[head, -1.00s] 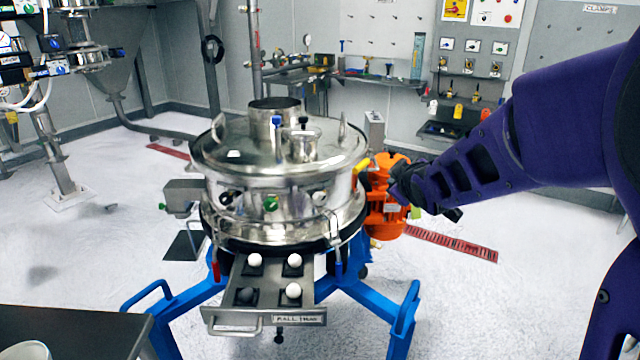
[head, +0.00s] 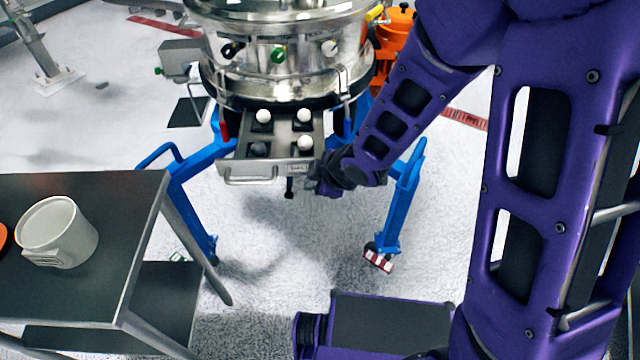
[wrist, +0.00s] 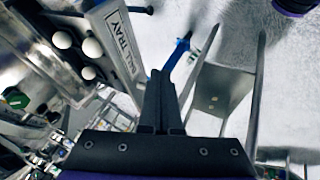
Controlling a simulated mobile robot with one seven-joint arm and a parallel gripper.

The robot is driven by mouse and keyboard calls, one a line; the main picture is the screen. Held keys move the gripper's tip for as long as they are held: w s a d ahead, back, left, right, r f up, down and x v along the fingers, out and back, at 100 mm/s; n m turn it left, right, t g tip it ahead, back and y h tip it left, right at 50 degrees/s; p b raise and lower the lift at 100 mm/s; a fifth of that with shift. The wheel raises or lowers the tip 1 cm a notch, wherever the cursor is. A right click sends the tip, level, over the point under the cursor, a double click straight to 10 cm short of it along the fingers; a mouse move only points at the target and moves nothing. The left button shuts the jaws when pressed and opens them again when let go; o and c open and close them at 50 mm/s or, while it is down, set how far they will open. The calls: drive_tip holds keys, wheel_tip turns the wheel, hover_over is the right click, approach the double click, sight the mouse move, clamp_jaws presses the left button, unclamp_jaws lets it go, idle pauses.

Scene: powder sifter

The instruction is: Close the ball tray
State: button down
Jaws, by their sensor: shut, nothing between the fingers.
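The ball tray (head: 236,160) is a grey metal drawer pulled out from under the round steel sifter (head: 270,60). It holds several white balls and a dark round spot at its front left. A bar handle (head: 250,180) is on its front face. My gripper (head: 318,176) is at the right end of the tray's front, partly hidden by my wrist. In the wrist view my gripper (wrist: 160,85) has its fingers together and empty, beside the tray's labelled front (wrist: 118,38). I cannot tell whether they touch.
Blue sifter legs (head: 400,205) stand either side of the tray. A dark metal table (head: 120,215) with a white cup (head: 57,232) is at the left. An orange motor (head: 392,35) is behind my arm. The floor in front of the tray is open.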

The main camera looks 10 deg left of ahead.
drive_tip(key=shift+w+a+f+p, duration=0.15)
drive_tip(key=shift+w+a+f, duration=0.15)
drive_tip(key=shift+w, duration=0.55)
drive_tip(key=shift+w+a+f+p, duration=0.15)
drive_tip(key=shift+w+a+f, duration=0.2)
drive_tip(key=shift+w, duration=0.45)
drive_tip(key=shift+w+a+f+p, duration=0.15)
drive_tip(key=shift+w+a+f, duration=0.15)
drive_tip(key=shift+w, duration=0.55)
